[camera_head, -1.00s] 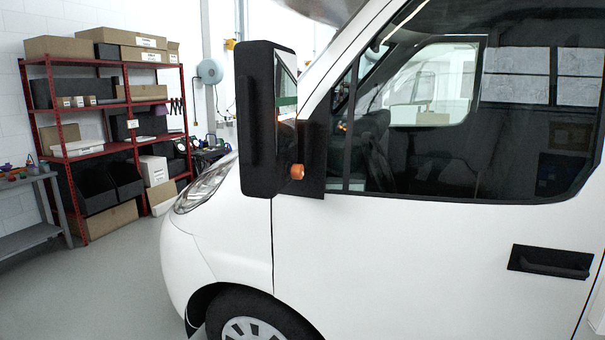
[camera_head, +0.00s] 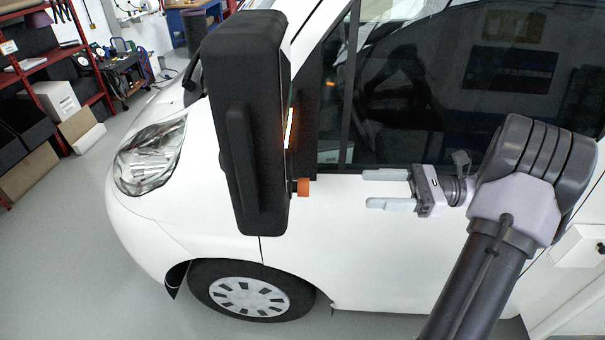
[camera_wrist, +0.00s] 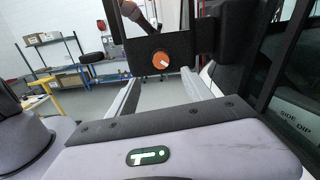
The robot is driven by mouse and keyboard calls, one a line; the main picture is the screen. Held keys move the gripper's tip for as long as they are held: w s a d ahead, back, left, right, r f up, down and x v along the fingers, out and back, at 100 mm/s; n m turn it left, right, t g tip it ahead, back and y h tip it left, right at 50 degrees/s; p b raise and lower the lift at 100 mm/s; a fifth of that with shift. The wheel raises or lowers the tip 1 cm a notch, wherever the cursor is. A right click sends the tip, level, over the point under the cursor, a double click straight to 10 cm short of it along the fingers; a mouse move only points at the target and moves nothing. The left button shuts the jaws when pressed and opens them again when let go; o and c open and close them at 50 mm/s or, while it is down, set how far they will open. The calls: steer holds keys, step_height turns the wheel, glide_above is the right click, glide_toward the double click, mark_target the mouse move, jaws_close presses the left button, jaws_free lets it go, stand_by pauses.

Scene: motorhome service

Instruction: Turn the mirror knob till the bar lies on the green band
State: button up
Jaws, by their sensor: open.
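The orange mirror knob (camera_head: 303,187) sticks out to the right from the lower inner side of the black door mirror (camera_head: 240,130). In the wrist view the knob (camera_wrist: 160,60) faces me as a round orange disc with a small pale mark, on a dark mount below the mirror glass. My gripper (camera_head: 374,189) is open and empty, to the right of the knob and pointing at it, with a clear gap. In the wrist view its fingers (camera_wrist: 160,82) lie left and right below the knob. I cannot make out the bar or the green band now.
The white van door (camera_head: 360,240) and dark side window (camera_head: 440,90) lie close behind my gripper. The front wheel (camera_head: 250,290) is below the mirror. Red shelves (camera_head: 85,70) stand at the far left. The grey floor (camera_head: 70,240) left of the van is clear.

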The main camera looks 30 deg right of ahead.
mark_target(301, 188)
steer(key=x, duration=1.3)
steer(key=shift+w+a, duration=0.2)
steer(key=shift+w, duration=0.1)
jaws_close()
